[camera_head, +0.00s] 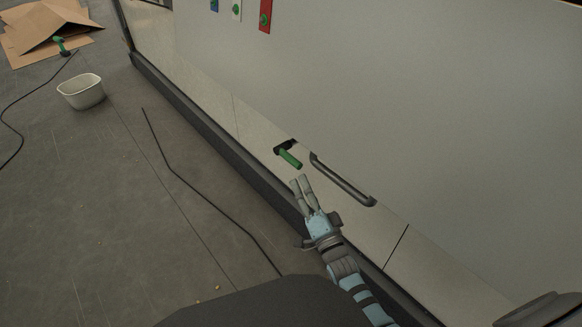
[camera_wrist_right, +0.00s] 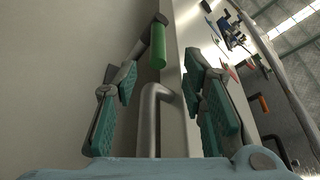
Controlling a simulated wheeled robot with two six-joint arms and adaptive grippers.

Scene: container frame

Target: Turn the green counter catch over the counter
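The green catch (camera_head: 290,158) is a short green lever on a dark pivot, set on the pale counter panel (camera_head: 255,127). It slants down to the right in the head view. My right gripper (camera_head: 302,181) is just below the catch, apart from it. In the right wrist view my right gripper (camera_wrist_right: 161,72) is open. The green catch (camera_wrist_right: 158,46) shows beyond and between its two fingertips, with no visible contact. My left gripper is not in view.
A grey bar handle (camera_head: 342,181) is right of the catch; in the wrist view the bar handle (camera_wrist_right: 149,115) lies between the fingers. A dark kick rail (camera_head: 215,147) runs below. A white bin (camera_head: 82,91), cardboard (camera_head: 45,30) and a black cable (camera_head: 195,187) lie on the left floor.

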